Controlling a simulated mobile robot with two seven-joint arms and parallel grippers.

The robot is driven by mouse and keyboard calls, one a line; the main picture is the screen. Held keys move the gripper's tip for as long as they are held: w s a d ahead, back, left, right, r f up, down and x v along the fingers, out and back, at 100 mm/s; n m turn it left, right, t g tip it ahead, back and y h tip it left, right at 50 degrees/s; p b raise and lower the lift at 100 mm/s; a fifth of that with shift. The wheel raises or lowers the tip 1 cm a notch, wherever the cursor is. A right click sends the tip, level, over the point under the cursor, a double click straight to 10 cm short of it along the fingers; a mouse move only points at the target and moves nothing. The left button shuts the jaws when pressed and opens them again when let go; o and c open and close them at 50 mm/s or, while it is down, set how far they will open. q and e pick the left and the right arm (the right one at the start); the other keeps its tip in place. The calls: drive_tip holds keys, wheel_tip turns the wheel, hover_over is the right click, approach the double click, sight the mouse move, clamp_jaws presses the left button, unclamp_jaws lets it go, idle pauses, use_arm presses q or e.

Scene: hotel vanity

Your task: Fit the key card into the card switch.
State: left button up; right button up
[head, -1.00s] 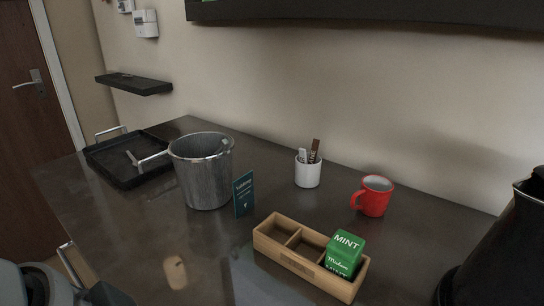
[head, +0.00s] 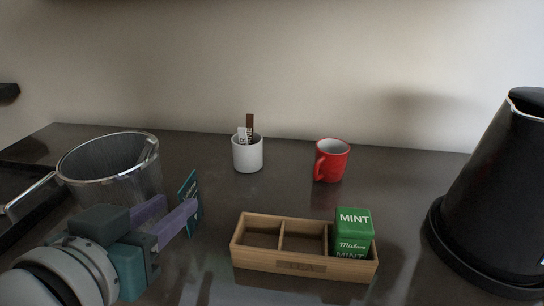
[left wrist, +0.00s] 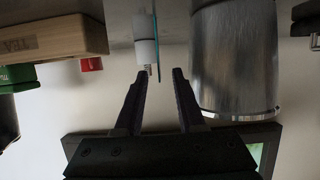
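The teal key card (head: 190,196) stands upright on the counter, right of the metal bucket. It also shows nearly edge-on in the left wrist view (left wrist: 158,35), in line with the gap between my fingers. My left gripper (head: 182,203) is open, its fingers pointing at the card; its two fingertips also show apart in the left wrist view (left wrist: 162,72). The tips are close to the card; I cannot tell whether they touch it. The card switch is not in the head view now. My right gripper is not in view.
The metal bucket (head: 110,165) stands close left of the card. A wooden tea box (head: 305,264) with a green mint packet (head: 352,232) stands to the right. Behind are a white cup (head: 248,155) and a red mug (head: 331,162). A black kettle (head: 505,190) stands far right.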

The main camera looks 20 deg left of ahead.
sight(180, 201)
use_arm(q)
drive_tip(key=x, duration=0.6)
drive_tip(key=shift+d+r, duration=0.1)
clamp_jaws()
idle(0.5)
